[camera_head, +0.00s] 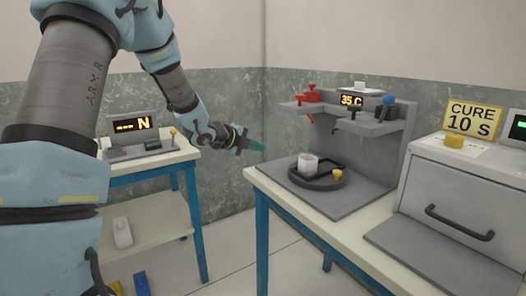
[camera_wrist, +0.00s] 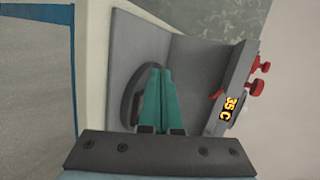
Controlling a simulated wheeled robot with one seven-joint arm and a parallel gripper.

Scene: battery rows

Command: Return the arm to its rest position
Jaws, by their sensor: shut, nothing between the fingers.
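My gripper (camera_head: 257,146) is at the end of my blue and grey arm, in the gap between the left table and the right table in the head view. Its green fingers are together and empty; they also show in the wrist view (camera_wrist: 157,100). It is in the air, left of the grey machine (camera_head: 396,150) with the "35 C" display, and touches nothing. The arm reaches in from the left of the head view, its upper part large and close.
The right table (camera_head: 279,198) bears the grey machine, a white cup (camera_head: 308,166) on a dark round holder, and a grey box (camera_head: 462,182) with a "CURE 10 S" sign (camera_head: 473,118). The left table (camera_head: 151,172) bears a device (camera_head: 137,136) reading "N". Floor between the tables is clear.

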